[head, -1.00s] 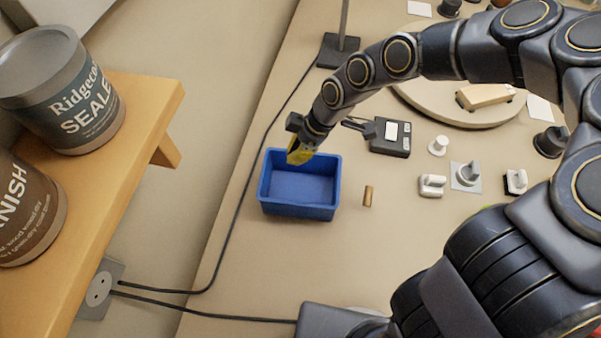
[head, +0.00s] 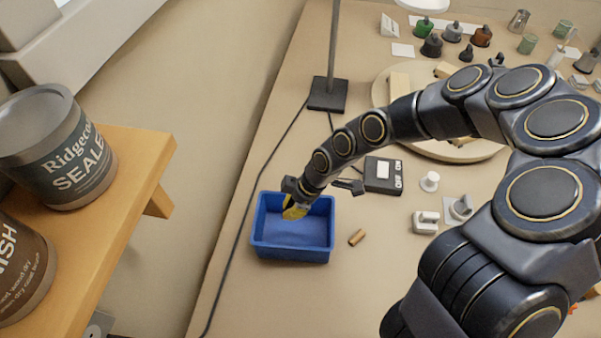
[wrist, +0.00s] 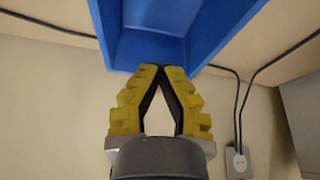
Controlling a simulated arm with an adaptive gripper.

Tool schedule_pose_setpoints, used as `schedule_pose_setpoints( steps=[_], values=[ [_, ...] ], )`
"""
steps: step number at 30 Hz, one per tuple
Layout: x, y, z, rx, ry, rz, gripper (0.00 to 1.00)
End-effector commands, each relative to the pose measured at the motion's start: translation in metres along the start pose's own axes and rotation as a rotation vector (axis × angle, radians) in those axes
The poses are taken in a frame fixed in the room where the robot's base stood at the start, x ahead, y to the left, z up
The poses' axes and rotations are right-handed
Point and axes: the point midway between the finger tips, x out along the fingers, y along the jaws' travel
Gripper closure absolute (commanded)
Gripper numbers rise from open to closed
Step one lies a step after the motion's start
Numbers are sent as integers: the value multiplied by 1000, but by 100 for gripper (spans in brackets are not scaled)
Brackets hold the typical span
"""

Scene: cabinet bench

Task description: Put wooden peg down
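A small brown wooden peg (head: 356,238) lies on the bench just right of the blue bin in the head view. The blue bin (head: 292,254) stands open at the left side of the bench. My gripper (head: 294,211) is over the bin's far left part, with its yellow fingers low near the rim. In the wrist view, my gripper's (wrist: 162,68) fingertips meet, with only an empty gap behind them. The bin's blue wall (wrist: 205,28) is right ahead of the tips. The peg is not in the wrist view.
A black meter-like box (head: 383,176) and white fittings (head: 426,222) sit right of the bin. A stand base (head: 328,94) is behind, with a cable along the bench's left edge. Paint cans (head: 45,147) stand on a wooden shelf at left.

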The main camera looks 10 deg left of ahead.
Motion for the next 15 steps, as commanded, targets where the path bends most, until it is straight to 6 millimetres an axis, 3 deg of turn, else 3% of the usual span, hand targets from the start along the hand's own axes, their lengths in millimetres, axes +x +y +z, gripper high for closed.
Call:
schedule_pose_setpoints(
  steps=[8, 11, 15],
  values=[
    [-6, -1, 0, 18, -8, 1, 100],
    [-26, -5, 3, 85, -39, 3, 100],
    [-78, -25, 16, 298, -135, 11, 100]
  ],
)
